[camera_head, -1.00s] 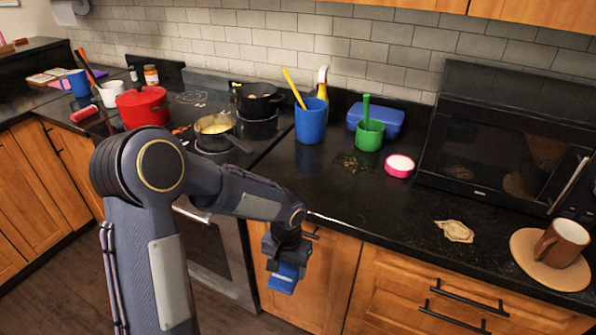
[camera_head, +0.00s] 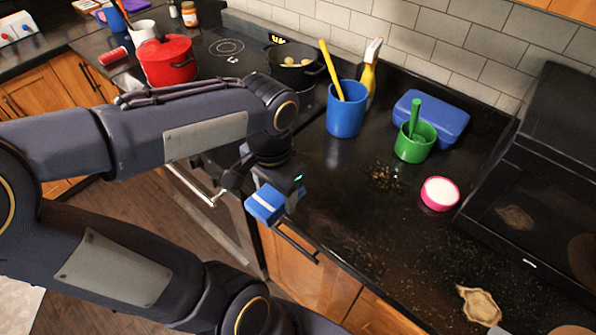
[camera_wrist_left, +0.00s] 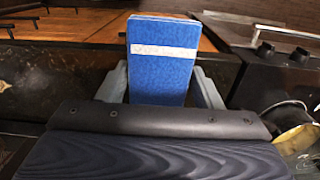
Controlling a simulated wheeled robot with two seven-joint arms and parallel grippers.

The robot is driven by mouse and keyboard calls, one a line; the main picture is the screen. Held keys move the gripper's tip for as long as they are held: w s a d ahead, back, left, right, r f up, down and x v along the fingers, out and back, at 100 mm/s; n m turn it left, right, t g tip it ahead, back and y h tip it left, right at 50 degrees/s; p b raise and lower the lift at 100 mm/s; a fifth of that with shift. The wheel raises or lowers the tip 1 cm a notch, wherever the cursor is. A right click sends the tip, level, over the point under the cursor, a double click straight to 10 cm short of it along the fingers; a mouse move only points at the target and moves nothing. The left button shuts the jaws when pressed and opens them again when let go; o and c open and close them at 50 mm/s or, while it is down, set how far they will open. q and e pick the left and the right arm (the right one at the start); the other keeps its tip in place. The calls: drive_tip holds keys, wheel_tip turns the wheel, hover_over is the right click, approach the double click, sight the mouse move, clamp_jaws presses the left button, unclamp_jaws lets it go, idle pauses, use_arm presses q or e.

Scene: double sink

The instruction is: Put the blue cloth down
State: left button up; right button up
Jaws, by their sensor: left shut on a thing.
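The blue cloth (camera_head: 264,204) is a folded blue block with a pale stripe. My left gripper (camera_head: 277,193) is shut on it and holds it at the counter's front edge, above the drawer handle by the oven. In the left wrist view the cloth (camera_wrist_left: 162,75) stands up between the two grey fingers (camera_wrist_left: 162,88), with its pale stripe across it. Whether the cloth touches the counter edge cannot be told. My right gripper is not in view.
The black counter (camera_head: 330,215) has free room right of the gripper. Brown crumbs (camera_head: 383,178), a blue cup (camera_head: 345,110), a green cup (camera_head: 414,142), a pink-rimmed round sponge (camera_head: 440,194) and a tan stain (camera_head: 479,304) lie farther on. A red pot (camera_head: 167,62) stands at the left.

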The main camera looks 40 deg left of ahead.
use_arm(q)
drive_tip(key=w+a+f, duration=0.1)
drive_tip(key=w+f, duration=0.1)
drive_tip(key=w, duration=0.1)
drive_tip(key=w+a+f+p, duration=0.1)
drive_tip(key=w+a+f, duration=0.1)
drive_tip(key=w+f, duration=0.1)
drive_tip(key=w+a+f, duration=0.2)
drive_tip(key=w+f, duration=0.1)
drive_tip(key=w, duration=0.1)
drive_tip(key=shift+w+p, duration=0.2)
drive_tip(key=shift+p, duration=0.2)
drive_tip(key=shift+w+a+f, duration=0.2)
drive_tip(key=shift+w+f, duration=0.2)
drive_tip(key=shift+f, duration=0.15)
wheel_tip(320, 180, down, 4)
drive_tip(key=shift+w+r, duration=0.15)
drive_tip(key=shift+r, duration=0.1)
drive_tip(key=shift+f, duration=0.2)
drive_tip(key=o, duration=0.9)
drive_tip(key=shift+r, duration=0.1)
